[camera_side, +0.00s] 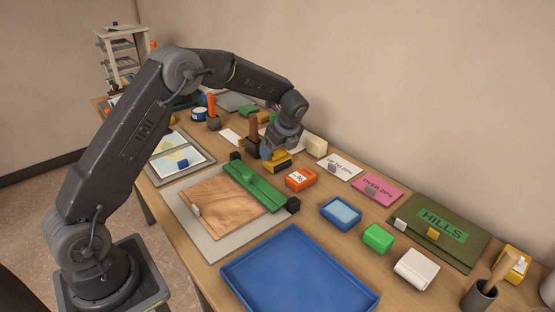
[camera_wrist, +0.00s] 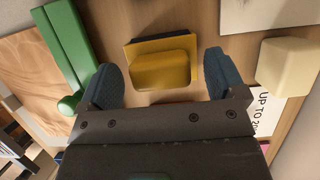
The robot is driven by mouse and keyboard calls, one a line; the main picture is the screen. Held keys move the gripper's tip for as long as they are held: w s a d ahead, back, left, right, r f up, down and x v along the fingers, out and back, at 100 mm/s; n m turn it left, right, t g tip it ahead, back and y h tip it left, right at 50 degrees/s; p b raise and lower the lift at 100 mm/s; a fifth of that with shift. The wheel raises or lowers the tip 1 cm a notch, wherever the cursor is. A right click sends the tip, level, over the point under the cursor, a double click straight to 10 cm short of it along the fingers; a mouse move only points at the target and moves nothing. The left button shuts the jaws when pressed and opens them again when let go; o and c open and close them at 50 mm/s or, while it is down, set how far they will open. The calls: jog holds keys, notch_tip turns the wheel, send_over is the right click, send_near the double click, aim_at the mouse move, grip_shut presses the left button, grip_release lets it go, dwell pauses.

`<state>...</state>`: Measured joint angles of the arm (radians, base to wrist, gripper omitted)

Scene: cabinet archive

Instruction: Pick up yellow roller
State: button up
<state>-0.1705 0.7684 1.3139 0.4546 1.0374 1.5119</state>
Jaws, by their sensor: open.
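The yellow roller (camera_wrist: 160,72) appears in the wrist view as a rounded yellow block on a flat yellow piece with a dark edge. My gripper (camera_wrist: 164,82) is open, with one blue-grey finger on each side of the yellow block and a visible gap on both sides. In the side view the yellow roller (camera_side: 278,164) sits on the table directly under my gripper (camera_side: 274,150), which hides part of it. I cannot tell the exact height of the fingertips above the table.
A green bar (camera_side: 252,188) lies on a wooden board (camera_side: 215,208) left of the roller. An orange box (camera_side: 300,179) stands close by on the right. A cream block (camera_wrist: 285,68) and a white card (camera_side: 339,167) are also near. A blue tray (camera_side: 298,272) is in front.

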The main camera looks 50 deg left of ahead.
jog(key=shift+a+f, duration=0.15)
jog(key=shift+f, duration=0.25)
jog(key=c, duration=0.7)
jog(key=shift+r, duration=0.1)
notch_tip(320, 180, up, 10)
jog(key=shift+f, duration=0.1)
